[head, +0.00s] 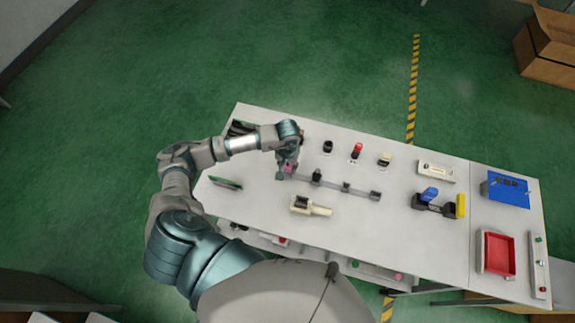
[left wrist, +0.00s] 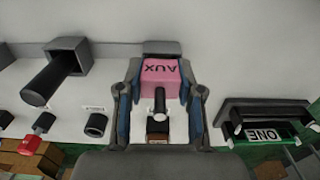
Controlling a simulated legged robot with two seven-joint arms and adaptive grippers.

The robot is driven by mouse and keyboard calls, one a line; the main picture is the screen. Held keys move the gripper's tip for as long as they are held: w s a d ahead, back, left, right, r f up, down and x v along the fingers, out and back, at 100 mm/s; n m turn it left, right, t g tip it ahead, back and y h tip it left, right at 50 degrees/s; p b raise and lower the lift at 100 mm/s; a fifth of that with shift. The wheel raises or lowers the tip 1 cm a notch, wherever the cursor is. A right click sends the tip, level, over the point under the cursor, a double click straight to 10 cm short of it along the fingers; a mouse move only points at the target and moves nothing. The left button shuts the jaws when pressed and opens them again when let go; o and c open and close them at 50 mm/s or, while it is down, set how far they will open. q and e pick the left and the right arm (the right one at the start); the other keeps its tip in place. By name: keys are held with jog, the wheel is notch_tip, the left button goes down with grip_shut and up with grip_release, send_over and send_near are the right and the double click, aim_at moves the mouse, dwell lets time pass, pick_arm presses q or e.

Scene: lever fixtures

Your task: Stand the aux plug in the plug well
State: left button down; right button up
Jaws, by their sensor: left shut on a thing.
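The aux plug is a pink block marked AUX (left wrist: 161,78), with a dark shaft below it in the left wrist view. My left gripper (head: 287,168) is shut on it, its blue-padded fingers (left wrist: 160,100) on either side of the block. In the head view only a little pink shows at the fingertips, at the left end of a grey rail. A grey block (left wrist: 162,47) lies right behind the plug, and a small dark fitting (left wrist: 158,128) shows below the shaft. I cannot tell which fitting is the plug well, nor whether the plug touches anything. My right gripper is not in view.
The grey rail (head: 332,183) carries several dark fittings. Black, red (head: 357,150) and cream knobs stand along the far edge. A cream fixture (head: 310,206) lies nearer. The right holds blue and red boxes (head: 497,254).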

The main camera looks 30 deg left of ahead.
pick_arm(q)
jog(key=c, duration=0.7)
grip_release()
jog(key=shift+c, duration=0.2)
jog(key=shift+a, duration=0.15)
notch_tip(320, 180, up, 12)
jog(key=shift+r+b, duration=0.1)
jog(key=shift+b, duration=0.6)
jog(key=shift+s, duration=0.1)
